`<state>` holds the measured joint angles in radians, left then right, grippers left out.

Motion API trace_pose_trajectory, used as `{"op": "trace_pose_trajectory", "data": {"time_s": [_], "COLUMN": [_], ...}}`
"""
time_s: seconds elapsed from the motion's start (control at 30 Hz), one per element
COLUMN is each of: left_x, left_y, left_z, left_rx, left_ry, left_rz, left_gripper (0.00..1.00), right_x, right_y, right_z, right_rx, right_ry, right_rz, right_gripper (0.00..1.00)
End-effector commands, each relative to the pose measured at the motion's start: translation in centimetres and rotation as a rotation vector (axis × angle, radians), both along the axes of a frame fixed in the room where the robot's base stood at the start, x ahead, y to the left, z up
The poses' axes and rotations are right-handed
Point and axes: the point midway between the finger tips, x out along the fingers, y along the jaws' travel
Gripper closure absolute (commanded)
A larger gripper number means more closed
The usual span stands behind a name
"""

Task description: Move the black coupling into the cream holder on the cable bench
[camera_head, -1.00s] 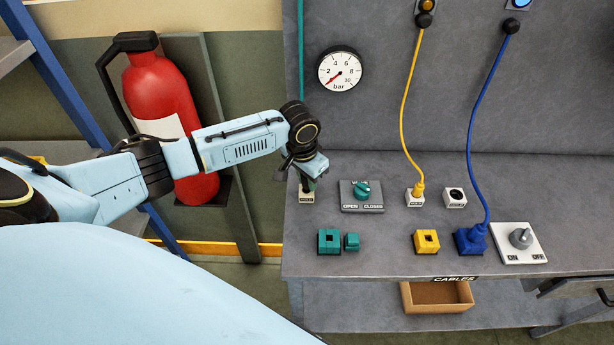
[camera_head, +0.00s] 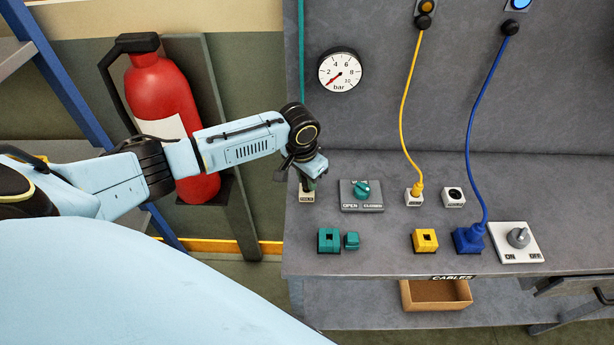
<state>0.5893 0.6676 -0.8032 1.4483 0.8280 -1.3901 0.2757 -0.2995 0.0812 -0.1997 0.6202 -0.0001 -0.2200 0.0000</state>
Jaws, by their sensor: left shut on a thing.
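My left gripper (camera_head: 307,176) points down at the left end of the cable bench (camera_head: 390,235). It is shut on a small dark green piece, mostly hidden by the fingers, directly above a small cream block (camera_head: 306,197). I cannot tell whether the piece is seated in that block. A cream block (camera_head: 454,197) with a round black centre stands farther right; I cannot tell whether that centre is a separate coupling. Another cream block (camera_head: 414,199) has the yellow cable's plug in it. Black round couplings (camera_head: 424,21) cap the cables' upper ends. My right gripper is not in view.
A teal hose (camera_head: 301,50) hangs behind my left wrist. A red extinguisher (camera_head: 165,95) is behind my left arm.

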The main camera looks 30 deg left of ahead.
Motion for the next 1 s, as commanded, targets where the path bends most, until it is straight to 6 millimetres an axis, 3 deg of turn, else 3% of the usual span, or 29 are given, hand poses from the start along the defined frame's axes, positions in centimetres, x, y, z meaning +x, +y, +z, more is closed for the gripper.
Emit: {"op": "trace_pose_trajectory", "data": {"time_s": [1.0], "left_x": [0.1], "left_y": [-0.1], "left_z": [0.0], "left_rx": [-0.001], "left_ry": [-0.001], "left_rz": [0.0], "left_gripper": [1.0], "right_x": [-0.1], "right_y": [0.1], "right_z": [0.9], "right_rx": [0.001], "right_ry": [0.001], "right_rz": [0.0], "right_gripper": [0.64]}}
